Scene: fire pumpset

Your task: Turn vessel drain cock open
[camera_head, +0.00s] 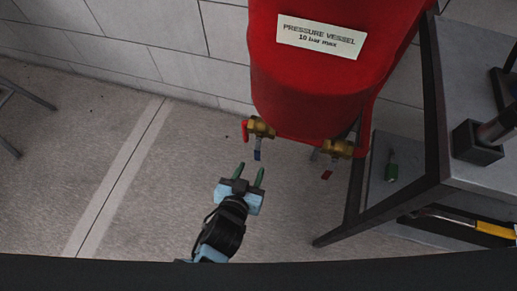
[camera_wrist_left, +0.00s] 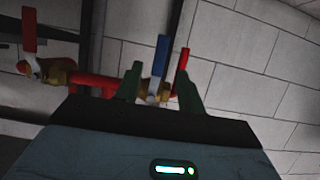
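The red pressure vessel (camera_head: 318,85) fills the top middle of the head view. Two brass cocks sit under it: the left cock (camera_head: 260,127) has a blue lever (camera_head: 257,155) hanging down, and the right cock (camera_head: 338,148) has a red lever (camera_head: 327,175). My left gripper (camera_head: 251,167) is open and empty, its two green fingers pointing at the blue lever. In the left wrist view the blue lever (camera_wrist_left: 161,56) appears between the fingertips; whether they touch it I cannot tell. The red lever (camera_wrist_left: 29,30) shows to the left there. My right gripper is not in view.
A yellow-handled tool (camera_head: 495,230) shows lower right. A block wall (camera_head: 150,40) is behind.

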